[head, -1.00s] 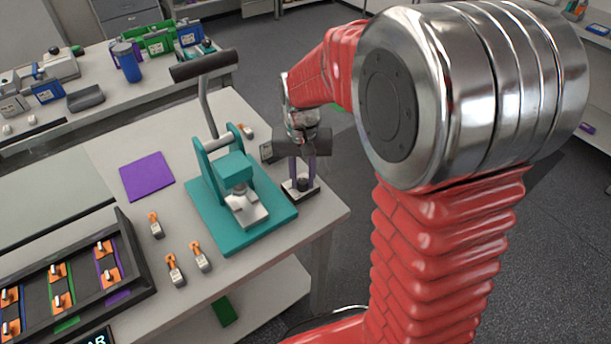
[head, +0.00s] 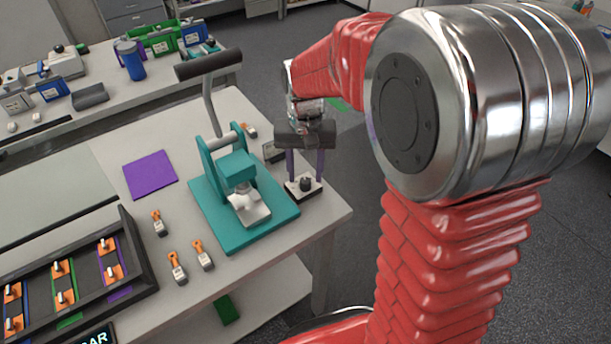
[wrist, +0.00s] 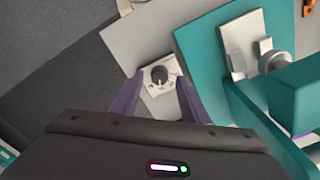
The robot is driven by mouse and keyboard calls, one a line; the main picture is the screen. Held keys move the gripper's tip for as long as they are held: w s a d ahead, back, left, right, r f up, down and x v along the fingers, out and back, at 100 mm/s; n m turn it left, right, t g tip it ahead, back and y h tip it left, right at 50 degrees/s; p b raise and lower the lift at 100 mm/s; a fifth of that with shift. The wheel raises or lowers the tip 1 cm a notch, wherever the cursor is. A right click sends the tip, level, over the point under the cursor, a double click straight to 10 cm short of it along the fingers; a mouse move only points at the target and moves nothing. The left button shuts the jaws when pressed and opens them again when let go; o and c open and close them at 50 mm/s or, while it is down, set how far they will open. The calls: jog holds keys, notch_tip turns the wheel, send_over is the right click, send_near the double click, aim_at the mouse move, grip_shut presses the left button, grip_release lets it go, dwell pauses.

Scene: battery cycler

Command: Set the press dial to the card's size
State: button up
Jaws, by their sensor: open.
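The dial is a dark round knob (head: 304,184) on a small pale plate with a dark base, right of the teal press (head: 240,212). The dial also shows in the wrist view (wrist: 159,75). My gripper (head: 304,174) is open above the dial, its purple fingers pointing down. In the wrist view its fingers (wrist: 157,98) lie on either side of the knob, with gaps; I cannot tell whether they reach down to its height. The dial's setting is too small to read. A purple square sheet (head: 150,175) lies left of the press; I see no size on it.
The press's long lever (head: 208,66) rises left of my gripper. A small dark box (head: 273,152) stands behind the dial. Several orange-tipped pieces (head: 203,256) lie in front of the press. A dark tray (head: 140,262) is at front left. The table edge is close right of the dial.

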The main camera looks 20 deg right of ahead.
aim_at(305, 180)
notch_tip(305, 180, up, 12)
jog(key=shift+f, duration=0.25)
dwell(0.4)
jog(key=s+n+t, duration=0.3)
jog(key=s+t, duration=0.2)
jog(key=s, duration=1.3)
jog(key=shift+s+r+t, duration=0.25)
jog(key=shift+t, duration=0.05)
jog(key=shift+c, duration=0.3)
jog(key=shift+c, duration=0.8)
jog(key=shift+a, duration=0.1)
